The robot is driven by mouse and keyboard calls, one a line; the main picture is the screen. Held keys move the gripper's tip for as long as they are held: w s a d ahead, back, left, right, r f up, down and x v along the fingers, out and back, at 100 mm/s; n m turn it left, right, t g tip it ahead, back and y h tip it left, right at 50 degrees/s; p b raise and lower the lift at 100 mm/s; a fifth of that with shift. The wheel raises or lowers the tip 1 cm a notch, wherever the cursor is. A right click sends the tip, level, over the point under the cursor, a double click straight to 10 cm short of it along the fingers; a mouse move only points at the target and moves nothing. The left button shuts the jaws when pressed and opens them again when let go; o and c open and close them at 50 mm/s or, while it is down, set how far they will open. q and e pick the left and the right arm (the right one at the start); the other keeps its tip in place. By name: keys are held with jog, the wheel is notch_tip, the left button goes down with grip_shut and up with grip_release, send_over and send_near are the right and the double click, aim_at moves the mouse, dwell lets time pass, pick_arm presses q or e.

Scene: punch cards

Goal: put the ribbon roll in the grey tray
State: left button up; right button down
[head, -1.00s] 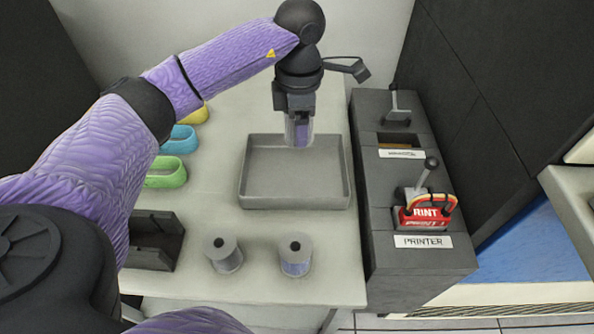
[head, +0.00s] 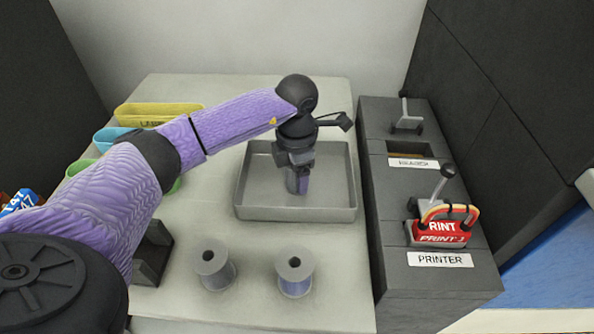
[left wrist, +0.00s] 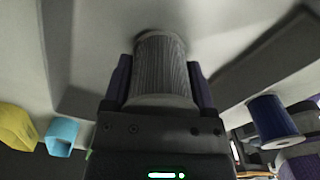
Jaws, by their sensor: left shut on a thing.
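The grey tray (head: 296,212) lies on the table in the head view. My left gripper (head: 299,184) points down inside the tray's outline. It is shut on a grey ribbed ribbon roll, which the left wrist view shows between the two fingers (left wrist: 160,72). In the head view the gripper mostly hides this roll. The roll's far end is close to the tray floor; I cannot tell whether it touches. My right gripper is not in view.
Two more rolls, one grey (head: 214,268) and one bluish (head: 295,275), stand in front of the tray. The dark console (head: 430,285) with levers is close on the right. Yellow (head: 150,112), blue and green bins stand at left.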

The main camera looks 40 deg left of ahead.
pick_arm(q)
jog(key=o, duration=1.1)
jog(key=shift+o, duration=0.8)
jog(key=shift+r, duration=0.4)
notch_tip(320, 180, up, 12)
jog(key=p, duration=0.5)
jog(key=shift+f, duration=0.25)
